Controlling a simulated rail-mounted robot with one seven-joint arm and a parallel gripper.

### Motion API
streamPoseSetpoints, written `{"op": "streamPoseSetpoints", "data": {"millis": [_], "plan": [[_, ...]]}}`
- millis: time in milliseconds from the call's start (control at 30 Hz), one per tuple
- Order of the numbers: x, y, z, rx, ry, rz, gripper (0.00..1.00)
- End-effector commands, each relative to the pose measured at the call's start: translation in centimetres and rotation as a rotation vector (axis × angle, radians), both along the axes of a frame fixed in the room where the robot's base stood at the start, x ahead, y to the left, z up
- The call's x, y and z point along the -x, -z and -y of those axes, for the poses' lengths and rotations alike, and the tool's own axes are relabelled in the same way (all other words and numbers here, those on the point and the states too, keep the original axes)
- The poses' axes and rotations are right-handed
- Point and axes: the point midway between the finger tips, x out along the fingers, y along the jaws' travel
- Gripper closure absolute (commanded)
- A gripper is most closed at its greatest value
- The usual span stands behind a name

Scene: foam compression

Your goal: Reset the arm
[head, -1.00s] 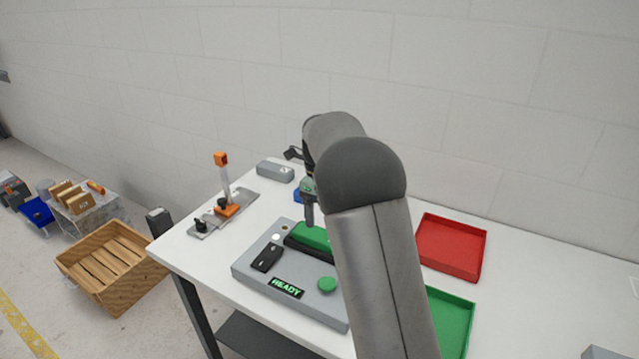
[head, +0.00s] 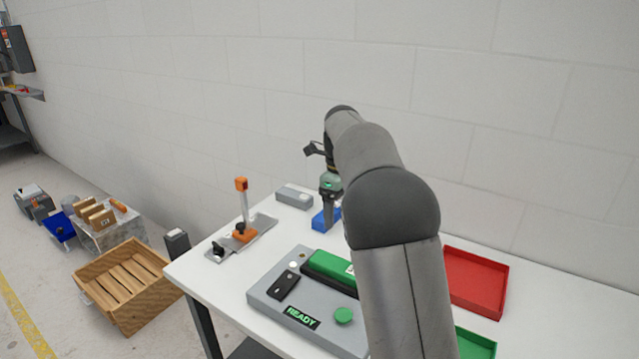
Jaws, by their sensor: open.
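My gripper (head: 331,212) shows past my arm, above the back part of the white table and just in front of a blue block-like object (head: 320,221). Its fingers are small in the picture and hold nothing that I can see. The grey test device (head: 270,296) stands on the table nearer to me, with a lit READY display (head: 302,318), a green button (head: 344,315) and a green block-shaped part (head: 328,266). My arm hides the right side of the device.
A clamp stand with an orange top (head: 241,184) and a grey box (head: 294,196) stand at the back left. A red tray (head: 476,281) and a green tray (head: 476,343) lie right of my arm. A wooden crate (head: 125,285) stands beside the table.

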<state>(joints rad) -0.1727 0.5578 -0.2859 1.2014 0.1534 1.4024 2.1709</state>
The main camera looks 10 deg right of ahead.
Motion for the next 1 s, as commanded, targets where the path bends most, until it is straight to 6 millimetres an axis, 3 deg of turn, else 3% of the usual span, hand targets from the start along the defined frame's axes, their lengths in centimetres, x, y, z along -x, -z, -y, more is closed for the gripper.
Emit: {"op": "streamPoseSetpoints", "data": {"millis": [167, 367, 600, 700, 833, 1000], "plan": [[5.0, -0.8, 0.7, -0.032, -0.308, 0.01, 0.22], [15.3, 0.0, 0.5, -0.049, -0.949, 0.045, 0.22], [28.9, 4.2, -0.4, -0.003, -1.765, 0.064, 0.22], [33.1, 6.1, -0.6, 0.021, -2.017, 0.053, 0.22], [36.3, 7.9, -0.6, 0.039, -2.216, 0.037, 0.22], [37.3, 8.6, -0.5, 0.045, -2.292, 0.029, 0.22]]}}
